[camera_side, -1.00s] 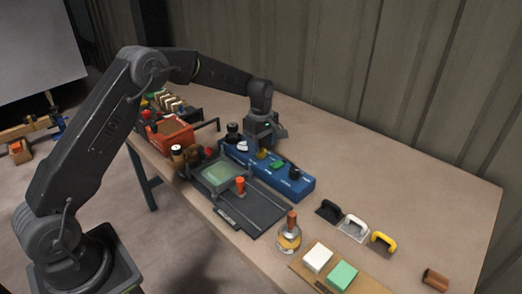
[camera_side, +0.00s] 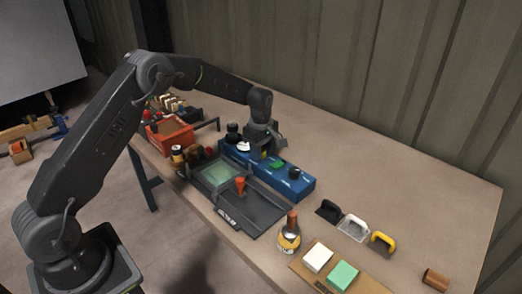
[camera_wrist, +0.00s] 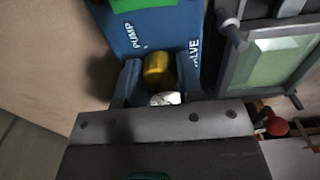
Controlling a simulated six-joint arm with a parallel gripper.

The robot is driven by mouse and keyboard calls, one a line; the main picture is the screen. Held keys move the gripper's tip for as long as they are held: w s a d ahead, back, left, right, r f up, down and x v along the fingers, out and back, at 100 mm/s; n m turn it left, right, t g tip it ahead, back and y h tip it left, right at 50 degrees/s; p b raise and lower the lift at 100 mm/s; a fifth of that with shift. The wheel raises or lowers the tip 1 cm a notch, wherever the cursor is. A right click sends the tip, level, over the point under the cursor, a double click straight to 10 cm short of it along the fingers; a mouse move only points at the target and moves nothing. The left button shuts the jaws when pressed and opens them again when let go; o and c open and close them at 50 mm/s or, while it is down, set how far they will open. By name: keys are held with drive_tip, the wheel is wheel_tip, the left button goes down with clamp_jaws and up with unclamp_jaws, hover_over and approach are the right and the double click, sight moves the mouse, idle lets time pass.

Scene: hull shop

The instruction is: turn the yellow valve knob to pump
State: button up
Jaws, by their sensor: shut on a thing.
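The blue valve box (camera_side: 304,187) stands near the middle of the table, with several knobs and a green block on top. The yellow knob (camera_wrist: 157,68) sits on this box between my finger pads in the wrist view. The word PUMP (camera_wrist: 130,38) is printed to its upper left and VALVE (camera_wrist: 195,52) to its right. My gripper (camera_wrist: 160,80) is shut on the yellow knob. In the side view my gripper (camera_side: 264,148) is down at the box and largely hides the knob. The knob's pointing direction cannot be told.
A grey frame with a green pane (camera_side: 216,173) stands close in front of the box. A red bin (camera_side: 170,131) is to the left. The table's far right is mostly clear.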

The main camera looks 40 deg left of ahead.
drive_tip(key=shift+c, duration=0.7)
drive_tip(key=shift+m, duration=0.3)
drive_tip(key=m, duration=1.1)
drive_tip(key=shift+m, duration=0.4)
drive_tip(key=m, duration=1.1)
drive_tip(key=shift+m, duration=0.3)
